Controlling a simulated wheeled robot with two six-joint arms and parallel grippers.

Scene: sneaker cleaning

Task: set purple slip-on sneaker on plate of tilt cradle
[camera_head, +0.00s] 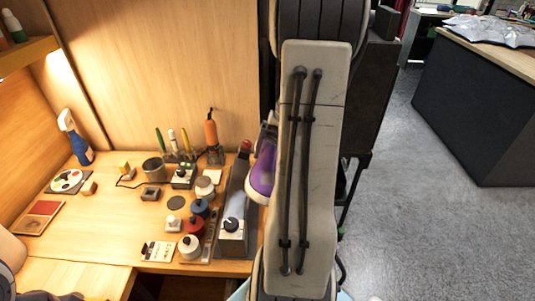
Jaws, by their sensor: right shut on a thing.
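The purple slip-on sneaker (262,172) with a pale sole shows just left of my big pale arm link, which hides its right side. My right gripper (268,135) shows only in part at the sneaker's upper end, beside the arm link, and is shut on the sneaker. A long grey device (236,190) with a dark knob at its near end stands left of the sneaker; it may be the tilt cradle, but its plate cannot be made out. Whether the sneaker touches it cannot be told. My left gripper is not in view.
Several small jars, including a red jar (194,227) and a blue jar (200,208), crowd the bench left of the grey device. An orange-handled tool (211,132) stands behind. A spray bottle (76,138) is at the back left. The front-left wooden bench top (110,228) is mostly clear.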

